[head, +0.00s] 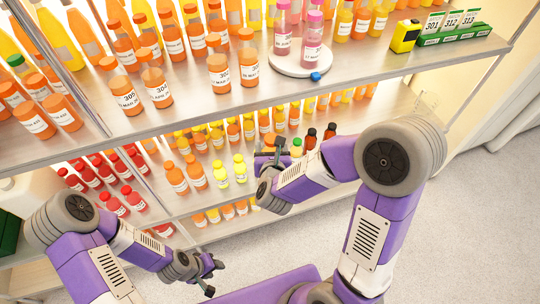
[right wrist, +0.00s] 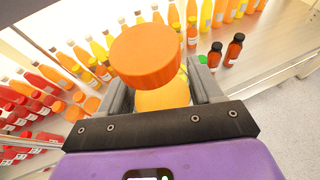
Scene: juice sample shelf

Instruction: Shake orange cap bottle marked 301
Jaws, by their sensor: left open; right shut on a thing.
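My right gripper (head: 270,160) is in front of the lower shelf in the head view. In the right wrist view it is shut on an orange cap bottle (right wrist: 150,58), with the cap toward the camera and orange content below it. Its label does not show, so I cannot read its number. In the head view I cannot tell this bottle from those behind the gripper. My left gripper (head: 210,276) is open and empty, low in front of the shelves. On the upper shelf stand orange cap bottles marked 304 (head: 125,97) and 302 (head: 219,74).
The upper shelf (head: 190,117) also bears a white round plate (head: 290,66) with pink bottles, a yellow device (head: 405,36) and a green holder with numbered cards (head: 452,36). The lower shelf is crowded with several bottles. The floor (head: 480,220) at the right is clear.

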